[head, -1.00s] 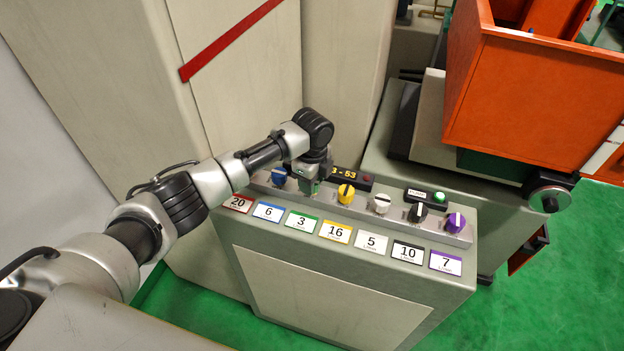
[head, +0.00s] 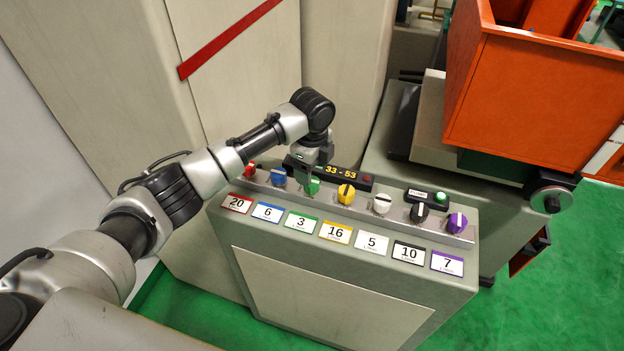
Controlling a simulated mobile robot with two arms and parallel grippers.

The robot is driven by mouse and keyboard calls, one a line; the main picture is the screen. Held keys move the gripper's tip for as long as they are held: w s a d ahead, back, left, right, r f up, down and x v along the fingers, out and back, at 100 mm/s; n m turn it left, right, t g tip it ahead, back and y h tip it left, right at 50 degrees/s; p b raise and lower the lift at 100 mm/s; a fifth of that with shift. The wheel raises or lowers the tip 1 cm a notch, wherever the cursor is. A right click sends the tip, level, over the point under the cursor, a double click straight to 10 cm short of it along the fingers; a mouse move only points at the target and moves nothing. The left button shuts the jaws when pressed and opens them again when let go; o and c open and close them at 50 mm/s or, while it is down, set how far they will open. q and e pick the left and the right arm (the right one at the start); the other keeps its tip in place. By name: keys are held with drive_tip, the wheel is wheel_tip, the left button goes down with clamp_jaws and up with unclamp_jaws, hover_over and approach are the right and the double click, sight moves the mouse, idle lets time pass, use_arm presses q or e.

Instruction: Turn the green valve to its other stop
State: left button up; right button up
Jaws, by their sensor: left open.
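The green valve (head: 312,187) is a small knob in the row on top of the grey console, between the blue and yellow knobs. It stands behind the green-edged label "3" (head: 301,221). My left gripper (head: 312,172) points down just above and behind the green valve. It is open, and its fingers partly overlap the valve in the head view. I cannot tell whether they touch it. The valve's pointer direction is partly hidden. My right gripper is not in view.
Close neighbours are the blue knob (head: 278,177) and yellow knob (head: 346,194). Red (head: 249,169), white (head: 382,204), black (head: 419,212) and purple (head: 456,223) knobs share the row. A display (head: 340,173) reading "33-53" stands behind. An orange bin (head: 540,95) is at upper right.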

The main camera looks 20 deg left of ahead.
use_arm(q)
wheel_tip(320, 180, up, 6)
drive_tip(key=b, duration=0.1)
drive_tip(key=shift+r, duration=0.25)
